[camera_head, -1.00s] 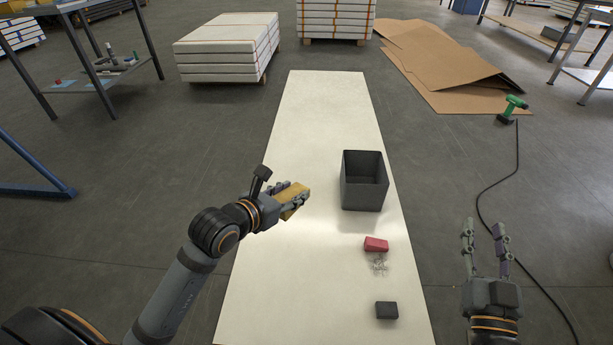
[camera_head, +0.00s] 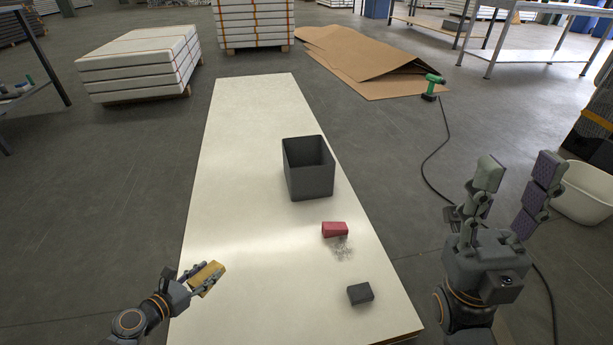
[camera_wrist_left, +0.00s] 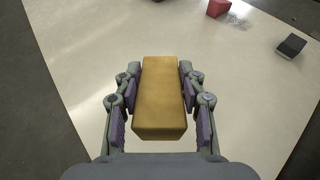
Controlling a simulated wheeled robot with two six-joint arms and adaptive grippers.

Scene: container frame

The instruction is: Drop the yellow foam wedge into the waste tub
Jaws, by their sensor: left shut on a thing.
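The yellow foam wedge (camera_head: 208,280) is held in my left gripper (camera_head: 207,277), low over the left edge of the pale table. In the left wrist view the wedge (camera_wrist_left: 160,98) lies between the two fingers of my left gripper (camera_wrist_left: 160,76), which press its sides. A white open tub (camera_head: 582,192) stands on the floor at the right edge of the head view, partly cut off, far from the wedge. My right gripper (camera_head: 518,173) is raised at the right, fingers spread and empty, left of the tub in the picture.
On the table (camera_head: 245,130) stand a dark grey open box (camera_head: 309,180), a red block (camera_head: 334,229) beside small clear bits (camera_head: 342,248), and a dark block (camera_head: 360,293). A green drill (camera_head: 432,84) with a black cable lies on the floor. Cardboard sheets (camera_head: 350,62) lie behind.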

